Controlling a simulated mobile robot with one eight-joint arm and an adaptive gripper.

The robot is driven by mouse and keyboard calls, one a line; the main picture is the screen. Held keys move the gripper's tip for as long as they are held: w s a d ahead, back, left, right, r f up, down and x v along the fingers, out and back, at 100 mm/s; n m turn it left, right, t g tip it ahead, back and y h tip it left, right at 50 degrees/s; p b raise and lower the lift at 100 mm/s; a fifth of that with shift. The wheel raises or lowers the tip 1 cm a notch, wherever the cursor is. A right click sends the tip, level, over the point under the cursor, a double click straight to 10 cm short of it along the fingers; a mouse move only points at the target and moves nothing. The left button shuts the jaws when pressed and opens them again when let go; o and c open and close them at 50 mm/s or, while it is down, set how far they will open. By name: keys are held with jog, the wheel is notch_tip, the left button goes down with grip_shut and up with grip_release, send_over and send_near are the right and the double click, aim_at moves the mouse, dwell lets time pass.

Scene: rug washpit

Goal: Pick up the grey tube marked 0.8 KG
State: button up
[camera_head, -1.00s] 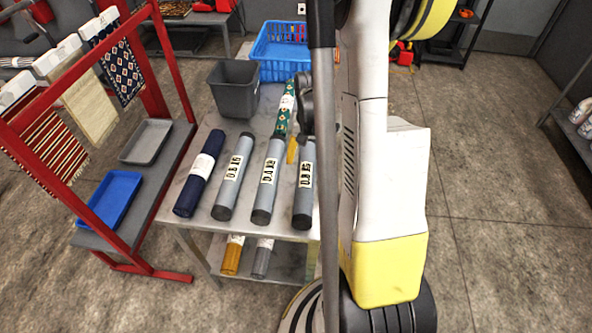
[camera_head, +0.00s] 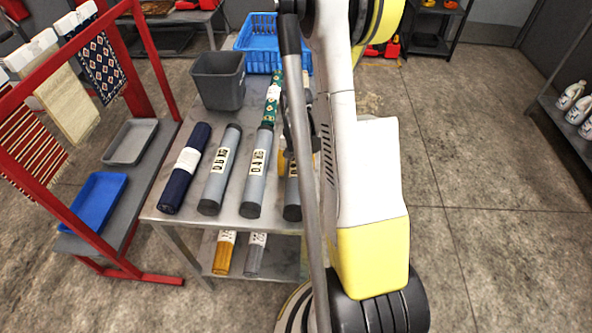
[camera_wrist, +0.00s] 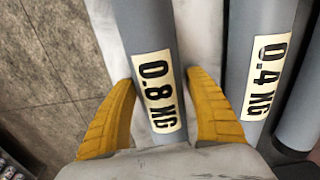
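The grey tube marked 0.8 KG (camera_head: 293,192) lies at the right of the row on the table, partly hidden behind my arm. In the wrist view the same tube (camera_wrist: 146,30) runs between my gripper's two yellow fingers (camera_wrist: 161,79), its label facing up. The fingers are apart, one on each side of it and very close to its sides. Whether they touch it cannot be told. In the head view my gripper is mostly hidden by my arm; a yellow finger shows beside the tube.
The 0.4 KG tube (camera_head: 256,175) lies close beside it. Another grey tube (camera_head: 219,170) and a navy roll (camera_head: 185,168) lie further left. A grey bin (camera_head: 218,82), a blue basket (camera_head: 262,60) and a green patterned roll (camera_head: 272,98) are behind. Floor right of my arm is clear.

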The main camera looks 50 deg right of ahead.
jog(key=c, duration=1.1)
jog(key=shift+o, duration=0.2)
jog(key=shift+r, duration=0.1)
